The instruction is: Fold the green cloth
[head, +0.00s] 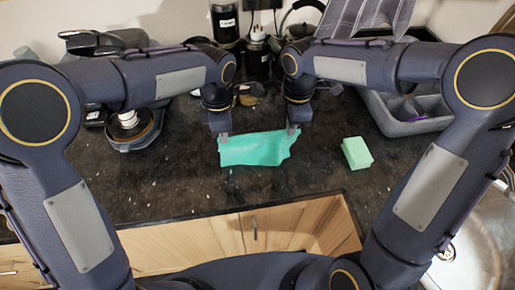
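The green cloth (255,150) lies on the dark granite counter in the middle of the head view. It is a wide strip with a wavy right edge. My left gripper (224,136) is at the cloth's upper left corner. My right gripper (293,129) is at its upper right corner. The fingertips of both are at the cloth's far edge, but they are too small to show whether they are open or shut on it.
A light green block (356,153) stands on the counter right of the cloth. Dark canisters (258,60) and a kettle stand behind. The counter's front edge is near, above wooden cabinets (185,246).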

